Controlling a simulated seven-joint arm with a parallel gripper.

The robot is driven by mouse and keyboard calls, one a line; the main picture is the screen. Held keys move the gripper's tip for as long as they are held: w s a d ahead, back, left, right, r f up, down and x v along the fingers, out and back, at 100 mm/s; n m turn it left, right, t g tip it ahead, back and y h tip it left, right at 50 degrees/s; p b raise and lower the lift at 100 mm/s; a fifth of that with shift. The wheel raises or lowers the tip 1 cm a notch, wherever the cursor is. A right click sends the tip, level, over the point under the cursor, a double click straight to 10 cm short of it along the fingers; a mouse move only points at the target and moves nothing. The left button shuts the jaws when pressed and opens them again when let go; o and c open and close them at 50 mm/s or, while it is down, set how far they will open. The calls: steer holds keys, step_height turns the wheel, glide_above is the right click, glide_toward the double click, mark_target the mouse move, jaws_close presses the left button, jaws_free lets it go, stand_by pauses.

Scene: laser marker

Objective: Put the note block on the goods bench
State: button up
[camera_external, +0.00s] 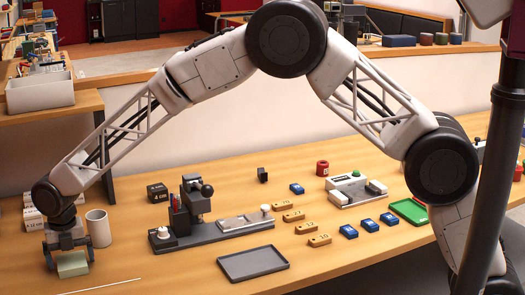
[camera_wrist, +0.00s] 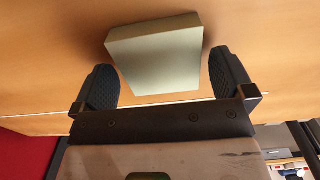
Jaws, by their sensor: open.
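The note block (camera_external: 72,264) is a pale green block at the front left of the long wooden table (camera_external: 170,275). My gripper (camera_external: 71,257) is over it, pointing down, with a finger at each side. In the wrist view the note block (camera_wrist: 152,52) lies between the two dark fingertips of my gripper (camera_wrist: 162,62). A gap shows on both sides, so the gripper is open and not holding it. A side wooden bench (camera_external: 85,104) stands at the left, and another runs along the back; I cannot tell which is the goods bench.
A white cylinder (camera_external: 98,228) and white boxes (camera_external: 33,222) stand close behind my gripper. A marking machine (camera_external: 195,205), a dark tray (camera_external: 253,262) and several tan and blue blocks are to the right. A white bin (camera_external: 40,92) sits on the side bench. A thin white rod lies in front.

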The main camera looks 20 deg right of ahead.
mark_target(72, 260)
step_height(72, 260, up, 11)
steer(key=shift+r, duration=0.2)
stand_by(0.4)
stand_by(0.5)
steer(key=shift+d, duration=0.1)
stand_by(0.3)
